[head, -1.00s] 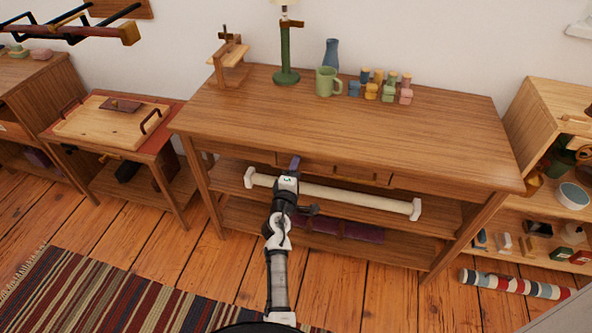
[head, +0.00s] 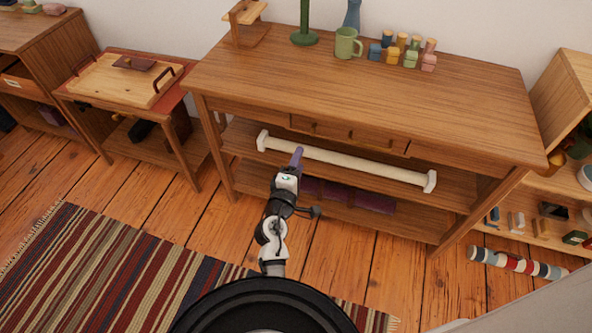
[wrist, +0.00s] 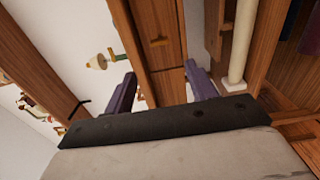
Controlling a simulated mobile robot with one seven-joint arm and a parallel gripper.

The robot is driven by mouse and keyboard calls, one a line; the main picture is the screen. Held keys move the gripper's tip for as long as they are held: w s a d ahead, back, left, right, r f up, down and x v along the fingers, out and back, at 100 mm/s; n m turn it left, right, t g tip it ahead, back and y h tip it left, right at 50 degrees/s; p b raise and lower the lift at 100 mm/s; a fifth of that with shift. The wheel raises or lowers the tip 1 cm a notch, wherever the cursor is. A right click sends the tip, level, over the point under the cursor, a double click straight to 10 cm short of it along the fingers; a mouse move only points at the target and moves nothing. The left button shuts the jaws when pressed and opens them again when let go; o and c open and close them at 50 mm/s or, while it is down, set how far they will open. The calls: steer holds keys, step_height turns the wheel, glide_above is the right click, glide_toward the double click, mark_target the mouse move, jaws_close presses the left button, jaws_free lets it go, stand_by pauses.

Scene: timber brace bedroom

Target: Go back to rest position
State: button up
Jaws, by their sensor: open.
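My gripper (head: 296,158) is in front of the wooden table (head: 370,85), near the left part of its shelves. In the wrist view my gripper (wrist: 160,88) shows two purple fingers spread apart with nothing between them. Beyond them are the table's wooden front (wrist: 155,45) and a pale bar (wrist: 242,40) to the right. In the head view the white bar (head: 345,161) lies along the upper shelf, just behind my gripper. I cannot tell how far apart they are.
A green mug (head: 345,43) and several small coloured pieces (head: 393,54) stand on the tabletop. A low cabinet with a tray (head: 125,80) is at left, an open shelf (head: 562,105) at right. A striped rug (head: 100,265) and a striped roll (head: 515,263) lie on the floor.

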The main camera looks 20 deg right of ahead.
steer(key=shift+v, duration=0.85)
